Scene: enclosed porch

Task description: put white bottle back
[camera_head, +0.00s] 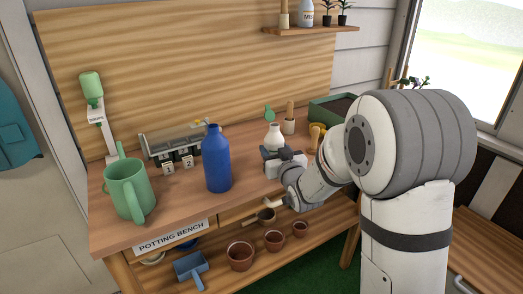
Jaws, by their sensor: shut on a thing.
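A white bottle (275,135) with a narrow neck stands upright at my gripper (276,152), on or just above the potting bench top (180,207). My gripper is shut on the bottle's lower part; the jaws hide its base, so I cannot tell whether it touches the wood. Another whitish bottle with dark lettering (306,14) stands on the small wall shelf (318,29) at the top.
A blue bottle (216,160) and a green watering can (128,188) stand left of my gripper. A green planter tray (328,108) lies behind my arm. Terracotta pots (240,257) sit on the lower shelf. Bare wood shows at the front left of the bench.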

